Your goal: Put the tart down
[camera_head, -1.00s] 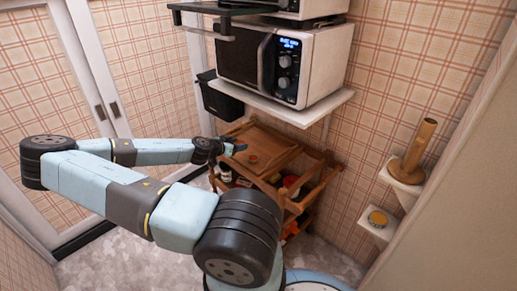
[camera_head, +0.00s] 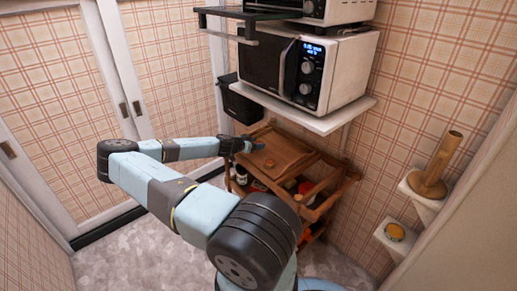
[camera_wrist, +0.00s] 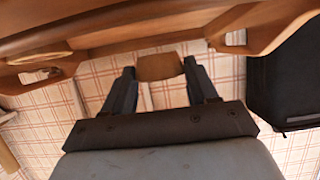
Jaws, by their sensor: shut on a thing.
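My gripper (camera_wrist: 158,88) is shut on a brown, tapered thing, which I take to be the tart (camera_wrist: 158,67), in the wrist view. One finger is on each side of it. In the head view my gripper (camera_head: 256,147) is at the left side of the wooden cart's top (camera_head: 300,148). The held thing cannot be made out there, and I cannot tell its height above the cart. A small round orange-brown thing (camera_head: 270,163) shows on the cart's top, near the fingertips.
A white shelf (camera_head: 330,120) with a microwave (camera_head: 340,75) hangs above the cart. A black bin (camera_head: 243,102) is behind my gripper. Bottles and other items fill the cart's lower level. Small wall shelves at right hold a wooden stand (camera_head: 435,170) and a round yellow-topped thing (camera_head: 395,231).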

